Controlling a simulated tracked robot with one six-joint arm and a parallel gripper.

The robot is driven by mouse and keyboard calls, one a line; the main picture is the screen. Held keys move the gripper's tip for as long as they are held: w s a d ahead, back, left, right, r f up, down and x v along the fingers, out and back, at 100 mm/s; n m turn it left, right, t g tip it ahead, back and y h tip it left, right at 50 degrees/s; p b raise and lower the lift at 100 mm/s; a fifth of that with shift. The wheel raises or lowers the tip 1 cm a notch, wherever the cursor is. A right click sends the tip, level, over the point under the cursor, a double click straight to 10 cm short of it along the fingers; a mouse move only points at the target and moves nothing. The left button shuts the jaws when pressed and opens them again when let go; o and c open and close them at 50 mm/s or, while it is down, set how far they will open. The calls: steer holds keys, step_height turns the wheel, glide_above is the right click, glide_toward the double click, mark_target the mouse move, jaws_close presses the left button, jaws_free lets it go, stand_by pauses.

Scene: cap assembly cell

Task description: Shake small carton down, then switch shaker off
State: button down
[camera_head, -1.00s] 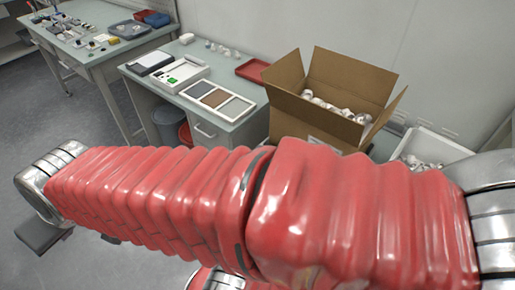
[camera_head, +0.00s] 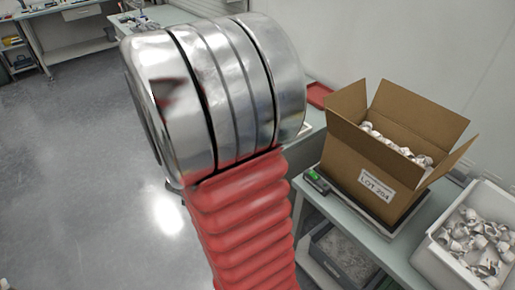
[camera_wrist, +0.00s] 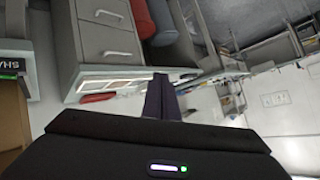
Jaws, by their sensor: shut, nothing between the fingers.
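The carton (camera_head: 372,180) is a brown open-topped box with raised flaps and a "LOT 204" label, full of pale metallic caps. It stands upright on a flat shaker plate (camera_head: 358,211) on the bench. A small control box (camera_head: 316,180) with a green lit face sits at the plate's left corner. My gripper (camera_wrist: 162,90) is shut and empty, apart from the carton. The head view does not show it.
A white bin of caps (camera_head: 478,245) stands right of the carton. A grey crate (camera_head: 345,257) is under the bench. A red tray (camera_head: 319,95) lies behind. In the wrist view, a drawer unit (camera_wrist: 103,40) is above the fingers. Open floor lies left.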

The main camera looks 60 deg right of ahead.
steer(key=s+d+f+m+g+h, duration=0.2)
steer(key=s+d+g, duration=0.3)
steer(key=s, duration=0.7)
steer(key=s+d+f+m+g+h, duration=0.2)
steer(key=s+d+f+m+g, duration=0.1)
steer(key=s, duration=0.9)
steer(key=d+m+g, duration=0.1)
steer(key=d+g, duration=0.1)
steer(key=g, duration=0.1)
steer(key=shift+s+m, duration=0.3)
steer(key=shift+s, duration=0.1)
steer(key=shift+d, duration=0.15)
glide_above(314, 175)
steer(key=w+a, duration=0.2)
step_height(314, 175, down, 2)
steer(key=shift+w+f, duration=0.2)
steer(key=shift+f, duration=2)
